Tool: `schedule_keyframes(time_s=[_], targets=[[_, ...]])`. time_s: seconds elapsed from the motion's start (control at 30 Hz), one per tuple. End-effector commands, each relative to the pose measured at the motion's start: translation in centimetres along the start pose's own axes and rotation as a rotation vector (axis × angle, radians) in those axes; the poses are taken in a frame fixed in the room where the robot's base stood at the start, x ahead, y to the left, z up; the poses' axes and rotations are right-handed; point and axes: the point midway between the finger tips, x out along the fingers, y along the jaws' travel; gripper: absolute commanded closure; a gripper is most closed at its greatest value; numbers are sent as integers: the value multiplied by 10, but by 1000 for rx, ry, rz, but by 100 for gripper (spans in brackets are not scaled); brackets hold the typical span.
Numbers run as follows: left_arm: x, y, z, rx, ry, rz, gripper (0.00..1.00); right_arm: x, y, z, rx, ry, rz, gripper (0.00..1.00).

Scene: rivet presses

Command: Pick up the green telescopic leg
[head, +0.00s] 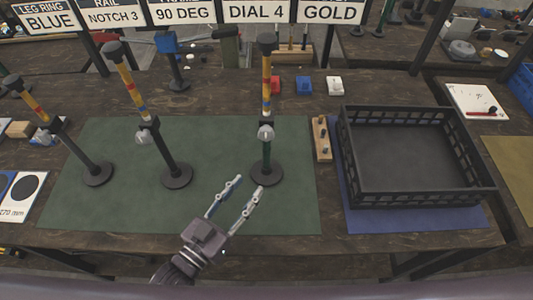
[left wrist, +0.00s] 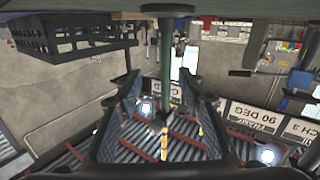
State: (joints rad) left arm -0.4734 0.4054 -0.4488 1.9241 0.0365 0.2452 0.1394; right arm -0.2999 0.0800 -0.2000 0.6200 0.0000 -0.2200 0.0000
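The green telescopic leg (head: 266,152) stands upright on a round dark base on the green mat (head: 220,210). It has a dark green lower tube, a grey clamp knob, and a yellow upper tube with coloured bands and a black top. My left gripper (head: 250,184) is open and empty in front of its base. In the left wrist view, which shows the scene upside down, the leg (left wrist: 165,55) appears between the spread fingers, apart from them. Two similar legs with dark lower tubes, the middle one (head: 171,158) and the left one (head: 84,158), stand on the mat. My right gripper is not in view.
A black crate (head: 418,198) sits on a blue mat (head: 360,221) at right. A wooden block with dark pegs (head: 321,140) stands between leg and crate. Red, blue and white blocks (head: 304,86) lie behind. Signs (head: 181,12) hang at the back.

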Motion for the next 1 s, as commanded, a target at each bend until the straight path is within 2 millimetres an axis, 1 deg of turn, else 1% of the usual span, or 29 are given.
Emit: schedule_keyframes(time_s=[0.03, 0.1, 0.17, 0.2, 0.4, 0.5, 0.67, 0.9, 1.0], targets=[[0, -10, -1, 28, 2, -9, 64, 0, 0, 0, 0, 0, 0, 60], [4, -17, -3, 51, 6, -17, 64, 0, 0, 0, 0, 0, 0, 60], [10, -20, -4, 59, 9, -20, 64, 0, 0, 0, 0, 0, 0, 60], [17, -20, -5, 60, 10, -21, 64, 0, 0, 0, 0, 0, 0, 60], [52, -20, -5, 58, 8, -20, 64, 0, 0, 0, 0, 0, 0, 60], [63, -20, -4, 57, 6, -21, 64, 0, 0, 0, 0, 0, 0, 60], [74, -18, -4, 56, 6, -20, 64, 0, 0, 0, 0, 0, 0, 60], [109, -12, -7, 57, 7, -20, 64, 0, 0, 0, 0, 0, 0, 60], [118, -12, -7, 56, 5, -20, 64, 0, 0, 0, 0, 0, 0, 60]])
